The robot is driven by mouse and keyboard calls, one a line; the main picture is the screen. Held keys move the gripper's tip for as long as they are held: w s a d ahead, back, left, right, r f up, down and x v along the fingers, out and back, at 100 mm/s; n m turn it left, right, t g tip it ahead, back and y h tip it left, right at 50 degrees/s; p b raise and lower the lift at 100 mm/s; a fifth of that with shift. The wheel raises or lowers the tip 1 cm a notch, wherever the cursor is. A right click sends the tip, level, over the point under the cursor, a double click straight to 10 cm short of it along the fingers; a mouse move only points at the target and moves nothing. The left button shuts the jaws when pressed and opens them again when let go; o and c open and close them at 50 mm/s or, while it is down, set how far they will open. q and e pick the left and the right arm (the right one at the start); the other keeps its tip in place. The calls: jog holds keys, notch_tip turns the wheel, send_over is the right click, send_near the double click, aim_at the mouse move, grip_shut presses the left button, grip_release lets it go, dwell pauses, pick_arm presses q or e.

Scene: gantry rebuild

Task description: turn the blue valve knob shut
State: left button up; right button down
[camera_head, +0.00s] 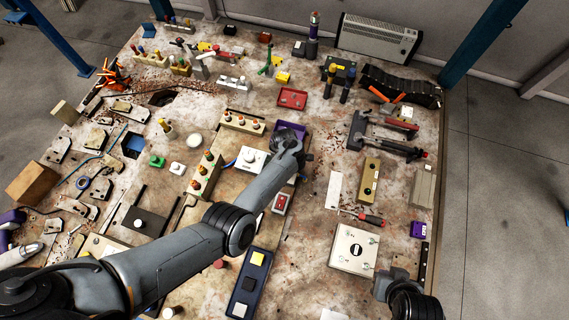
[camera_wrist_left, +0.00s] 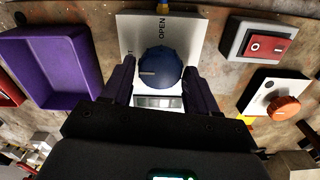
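The blue valve knob (camera_wrist_left: 160,66) sits on a pale plate (camera_wrist_left: 190,28) in the left wrist view. "OPEN" is printed above the knob, and a letter "T" shows at its left, the rest of that word hidden. A light pointer line on the knob points left. My left gripper (camera_wrist_left: 160,82) is open, one finger on each side of the knob, with narrow gaps visible. In the head view my left wrist hides the knob; a pale block (camera_head: 250,158) shows beside it. My right gripper (camera_head: 393,283) is at the lower right, its fingers unclear.
A purple tray (camera_wrist_left: 45,75) is left of the valve in the wrist view. A red rocker switch (camera_wrist_left: 265,45) and an orange knob (camera_wrist_left: 283,108) are at its right. Many tools and boxes crowd the workbench (camera_head: 315,225). A white panel box (camera_head: 355,249) stands near my right gripper.

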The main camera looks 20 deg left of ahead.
pick_arm(q)
jog(key=shift+o, duration=1.2)
jog(key=shift+r, duration=0.1)
notch_tip(320, 180, up, 11)
jog(key=p, duration=0.3)
jog(key=shift+f, duration=0.2)
jog(key=shift+a, duration=0.1)
